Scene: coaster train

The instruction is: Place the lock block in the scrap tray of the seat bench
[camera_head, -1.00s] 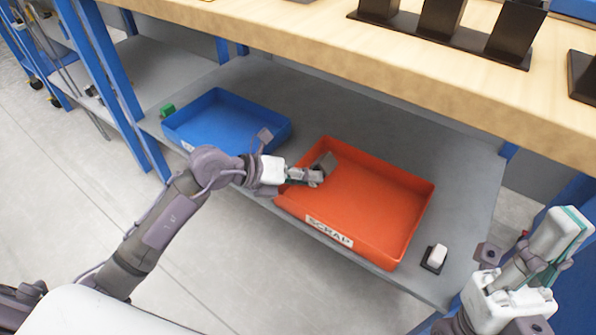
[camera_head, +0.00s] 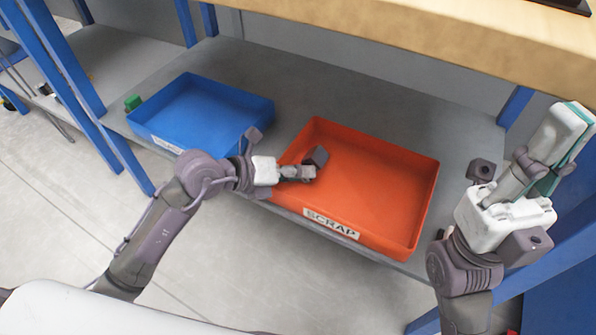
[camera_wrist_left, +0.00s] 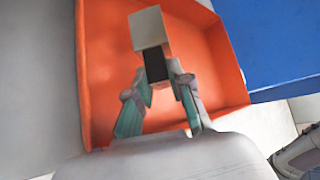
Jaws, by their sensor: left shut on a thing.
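The scrap tray (camera_head: 425,200) is an orange bin labelled SCRAP on the grey shelf under the bench top. My left gripper (camera_head: 303,173) reaches over its left side, shut on a small block (camera_head: 319,156), which I take to be the lock block. In the left wrist view the block (camera_wrist_left: 152,32) has a pale end and a black part between the teal fingertips (camera_wrist_left: 160,80), with the orange tray floor behind it. Its exact height above the floor is unclear. My right gripper (camera_head: 550,145) is at the right; its finger gap is unclear.
A blue tray (camera_head: 262,105) stands left of the scrap tray, with a small green block (camera_head: 132,103) beyond it. The wooden bench top (camera_head: 400,40) overhangs the shelf. Blue posts (camera_head: 515,107) stand at the sides. The scrap tray floor right of my gripper is bare.

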